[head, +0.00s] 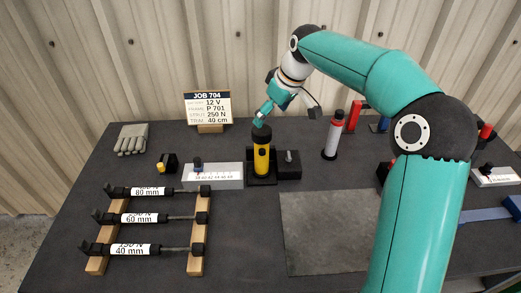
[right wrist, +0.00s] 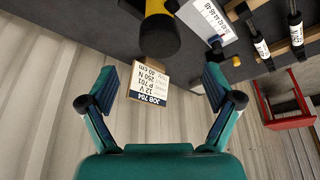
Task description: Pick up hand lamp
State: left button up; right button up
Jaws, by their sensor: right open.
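The hand lamp (head: 261,160) is yellow with a black head and stands upright in a black holder on the dark table. In the right wrist view the lamp (right wrist: 159,36) is at the top centre, beyond the fingertips and roughly in line with the gap between them. My right gripper (head: 259,119) is just above or behind the lamp's head in the head view. In the right wrist view my right gripper (right wrist: 159,80) is open with nothing between its fingers. My left gripper is not in view.
The job sign (head: 208,108) stands behind, to the left of the lamp. A pale block (head: 214,176) is left of the lamp, a red-capped cylinder (head: 333,136) to its right. Gas struts lie on a wooden rack (head: 197,240). A grey mat (head: 330,230) is bare at front right.

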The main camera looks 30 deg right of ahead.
aim_at(263, 130)
jog(key=x, duration=0.4)
jog(key=shift+f, duration=0.1)
jog(key=p+x, duration=0.2)
jog(key=x, duration=0.2)
jog(key=shift+w+f, duration=0.15)
jog(key=shift+f, duration=0.15)
jog(key=shift+w+f, duration=0.1)
jog(key=shift+f, duration=0.15)
grip_shut()
